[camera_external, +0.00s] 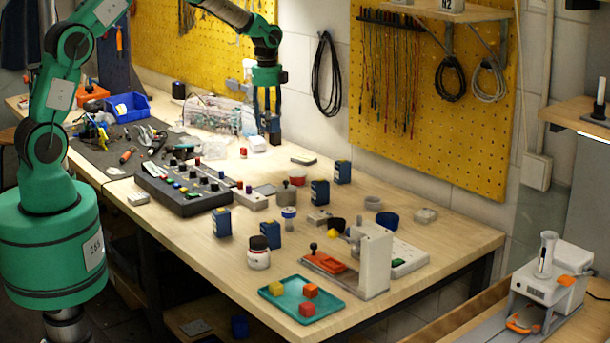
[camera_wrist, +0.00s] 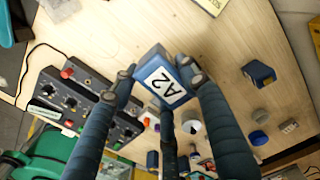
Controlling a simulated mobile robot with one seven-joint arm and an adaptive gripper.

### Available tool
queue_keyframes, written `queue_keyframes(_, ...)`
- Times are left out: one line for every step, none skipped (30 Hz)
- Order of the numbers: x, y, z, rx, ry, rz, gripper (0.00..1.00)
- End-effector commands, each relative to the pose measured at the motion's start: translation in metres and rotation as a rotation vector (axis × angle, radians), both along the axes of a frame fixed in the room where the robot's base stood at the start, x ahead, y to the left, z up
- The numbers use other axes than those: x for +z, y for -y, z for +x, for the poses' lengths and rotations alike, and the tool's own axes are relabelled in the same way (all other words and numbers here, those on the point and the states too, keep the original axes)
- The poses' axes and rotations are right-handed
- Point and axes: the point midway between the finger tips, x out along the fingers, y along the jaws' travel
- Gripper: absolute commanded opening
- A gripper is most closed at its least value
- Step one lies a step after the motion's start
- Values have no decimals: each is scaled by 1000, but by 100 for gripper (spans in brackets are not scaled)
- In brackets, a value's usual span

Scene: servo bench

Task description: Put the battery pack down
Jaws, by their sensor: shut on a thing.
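My gripper (camera_external: 271,132) points down over the back part of the bench. In the external view the held pack (camera_external: 270,123) is small and partly covered by the fingers. It appears to be above the bench top; the exact gap cannot be told. Other dark blue packs stand on the bench: one at the left (camera_external: 221,222), one behind the white jar (camera_external: 272,235), and two farther back (camera_external: 319,193) (camera_external: 342,172).
The wooden bench top (camera_external: 440,225) has free room at its right. A black control box (camera_external: 183,190) with knobs lies at the left. A teal tray (camera_external: 328,309) with coloured cubes sits at the front. A white press-like fixture (camera_external: 374,260) stands beside it.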

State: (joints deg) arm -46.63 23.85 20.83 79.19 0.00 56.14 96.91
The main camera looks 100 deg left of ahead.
Motion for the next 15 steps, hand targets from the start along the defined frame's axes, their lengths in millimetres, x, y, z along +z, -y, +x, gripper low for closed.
queue_keyframes(10,0,1,-2,2,2,13)
queue_keyframes(7,8,3,-16,-1,-1,13)
queue_keyframes(7,16,5,-31,-1,-1,13)
queue_keyframes(7,21,7,-42,-1,-1,13)
queue_keyframes(8,27,9,-55,0,0,13)
queue_keyframes(8,36,12,-72,1,1,13)
queue_keyframes(8,43,14,-87,0,0,13)
queue_keyframes(8,51,16,-104,-1,-1,13)
queue_keyframes(9,62,19,-127,0,0,13)
queue_keyframes(9,71,21,-145,0,0,13)
queue_keyframes(10,81,23,-166,0,0,13)
queue_keyframes(9,96,25,-195,-1,-1,13)
queue_keyframes(10,107,27,-218,0,0,13)
queue_keyframes(10,119,29,-243,0,0,13)
queue_keyframes(10,135,31,-276,0,0,13)
